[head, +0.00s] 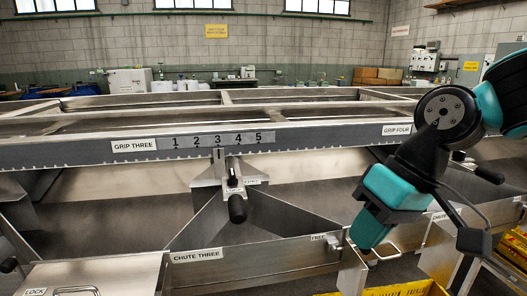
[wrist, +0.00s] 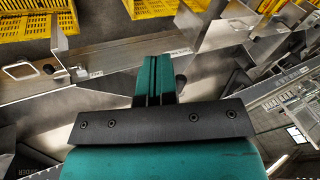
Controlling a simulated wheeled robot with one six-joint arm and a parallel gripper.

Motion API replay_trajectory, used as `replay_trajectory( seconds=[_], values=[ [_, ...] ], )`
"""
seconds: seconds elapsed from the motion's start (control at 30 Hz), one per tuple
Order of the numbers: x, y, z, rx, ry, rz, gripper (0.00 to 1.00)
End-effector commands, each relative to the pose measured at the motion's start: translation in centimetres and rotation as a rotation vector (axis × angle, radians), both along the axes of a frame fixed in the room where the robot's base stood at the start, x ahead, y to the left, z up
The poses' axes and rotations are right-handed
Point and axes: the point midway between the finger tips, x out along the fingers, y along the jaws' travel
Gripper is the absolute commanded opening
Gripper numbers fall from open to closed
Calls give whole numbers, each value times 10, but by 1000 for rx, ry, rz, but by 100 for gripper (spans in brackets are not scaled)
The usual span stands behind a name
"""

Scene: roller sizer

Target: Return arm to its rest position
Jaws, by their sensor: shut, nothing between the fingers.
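My gripper (head: 368,240) is at the right of the head view, pointing down in front of the metal sizer frame. It is teal with a black wrist. In the wrist view the two teal fingers (wrist: 153,80) are together and nothing is held between them. The fingers hang in front of the chute area, right of the plate labelled CHUTE THREE (head: 197,256). Whether the fingertips touch any metal cannot be told.
A black-handled lever (head: 237,207) stands below a scale marked 1 to 5 (head: 215,141). Yellow crates (head: 410,289) sit low at the right, also seen in the wrist view (wrist: 102,19). Metal chute walls and handles surround the gripper. The space above the frame is open.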

Motion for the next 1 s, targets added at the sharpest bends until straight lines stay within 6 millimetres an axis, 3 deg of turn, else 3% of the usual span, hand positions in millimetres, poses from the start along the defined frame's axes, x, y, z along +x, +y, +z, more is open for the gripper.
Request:
replay_trajectory(
  seconds=[0.03,0.1,0.27,0.33,0.7,0.83,1.0],
  values=[
    [-25,3,-2,-15,-9,31,0],
    [-54,2,-8,-35,-17,63,0],
    [-113,-6,-26,-79,-35,134,0],
    [-110,-6,0,-80,-34,131,0],
    [-109,-6,91,-78,-31,129,0],
    [-109,-6,112,-78,-31,128,0],
    [-109,-6,120,-78,-31,128,0]
  ],
)
